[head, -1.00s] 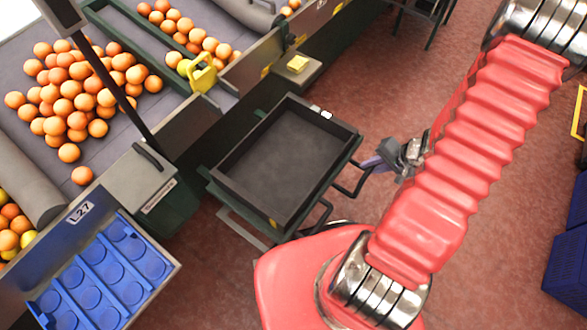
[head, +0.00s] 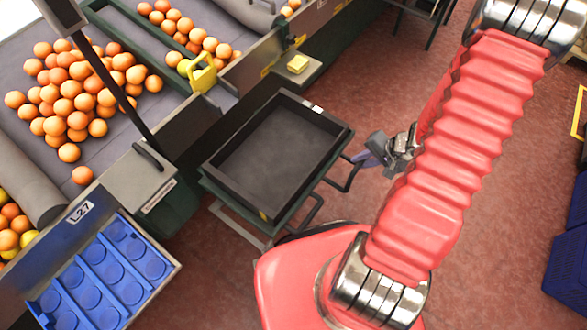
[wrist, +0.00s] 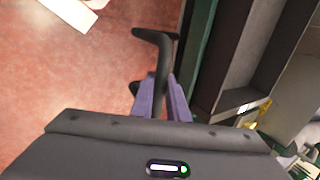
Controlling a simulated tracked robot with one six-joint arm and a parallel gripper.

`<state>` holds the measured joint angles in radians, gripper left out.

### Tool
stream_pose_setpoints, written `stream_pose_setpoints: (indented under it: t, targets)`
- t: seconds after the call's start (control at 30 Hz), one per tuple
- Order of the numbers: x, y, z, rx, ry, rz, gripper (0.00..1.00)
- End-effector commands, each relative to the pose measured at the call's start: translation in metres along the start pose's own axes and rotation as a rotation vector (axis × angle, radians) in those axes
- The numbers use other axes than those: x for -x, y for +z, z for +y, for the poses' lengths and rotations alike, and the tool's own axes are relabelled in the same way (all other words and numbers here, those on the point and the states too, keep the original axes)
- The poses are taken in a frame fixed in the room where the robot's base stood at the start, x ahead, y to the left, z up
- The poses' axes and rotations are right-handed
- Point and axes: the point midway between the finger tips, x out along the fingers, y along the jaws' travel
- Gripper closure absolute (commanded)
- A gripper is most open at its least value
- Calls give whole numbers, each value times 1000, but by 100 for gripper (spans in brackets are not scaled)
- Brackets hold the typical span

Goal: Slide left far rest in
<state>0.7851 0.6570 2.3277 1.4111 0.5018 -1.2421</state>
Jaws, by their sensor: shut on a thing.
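A dark, empty tray (head: 272,155) sits on a green-edged stand beside the conveyor line in the head view. A black bent bar (head: 346,181), which looks like a rest, sticks out from the stand's right side. My gripper (head: 362,158) is at this bar's outer end, its purple fingers shut on it. In the wrist view the purple fingers (wrist: 162,98) close around the dark bar (wrist: 158,62), and the green stand edge runs just to the right. Another bent bar (head: 312,214) sticks out lower down. I cannot tell the exact grip.
The conveyor with many oranges (head: 75,95) is at the left, with a yellow handle (head: 203,77) on its edge. A blue cupped tray (head: 105,270) lies at lower left. Blue crates (head: 568,265) stand at far right. Red floor (head: 490,245) is open between.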

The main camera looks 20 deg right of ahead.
Motion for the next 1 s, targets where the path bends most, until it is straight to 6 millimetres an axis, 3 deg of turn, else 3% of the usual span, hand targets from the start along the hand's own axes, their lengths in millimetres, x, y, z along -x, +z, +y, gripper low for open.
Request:
stream_pose_setpoints:
  t: [1.0]
  targets:
    - [-17,-1,-33,2,-4,1,100]
